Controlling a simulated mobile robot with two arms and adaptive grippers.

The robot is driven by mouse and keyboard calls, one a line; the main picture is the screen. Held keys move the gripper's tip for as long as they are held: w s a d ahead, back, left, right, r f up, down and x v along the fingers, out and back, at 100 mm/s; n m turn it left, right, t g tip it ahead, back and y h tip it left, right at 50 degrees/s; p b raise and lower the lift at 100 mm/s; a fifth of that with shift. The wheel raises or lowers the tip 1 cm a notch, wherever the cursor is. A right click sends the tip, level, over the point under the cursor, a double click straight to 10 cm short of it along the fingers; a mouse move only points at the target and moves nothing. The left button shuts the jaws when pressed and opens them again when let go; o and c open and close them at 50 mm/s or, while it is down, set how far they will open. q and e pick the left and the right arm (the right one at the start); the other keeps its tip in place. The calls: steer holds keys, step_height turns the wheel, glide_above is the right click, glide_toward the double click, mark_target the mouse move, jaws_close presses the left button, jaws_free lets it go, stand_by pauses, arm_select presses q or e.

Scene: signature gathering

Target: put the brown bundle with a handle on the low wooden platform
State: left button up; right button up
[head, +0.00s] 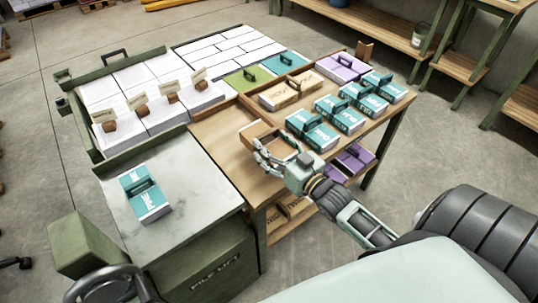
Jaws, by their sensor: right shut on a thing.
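My right gripper (272,158) is shut on a brown bundle (258,134) over the left part of the wooden table. Its fingers hide part of the bundle, and I cannot tell whether it touches the tabletop. Another tan bundle with a dark handle (287,93) lies farther back on the table. Low wooden pallets (32,6) show on the floor at the far top left, bearing stacks. The table also has a low wooden shelf (284,233) with tan and purple bundles. I cannot tell which is the low platform. My left gripper is not in view.
Teal bundles (313,131) and a purple one (342,67) crowd the wooden table's right side. A teal bundle (144,193) lies on the grey marble top (196,200). White stacks (196,97) stand behind. Open concrete floor (420,140) lies to the right.

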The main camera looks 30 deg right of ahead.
steer(key=shift+w+a+f, duration=0.3)
steer(key=shift+a+f, duration=0.1)
steer(key=shift+a, duration=0.1)
steer(key=shift+f, duration=1.85)
steer(key=o, duration=1.5)
steer(key=shift+s+f+b, duration=0.1)
steer(key=shift+f+b, duration=0.05)
steer(key=shift+b, duration=0.15)
steer(key=s, duration=0.8)
steer(key=s+d, duration=0.1)
steer(key=s, duration=0.3)
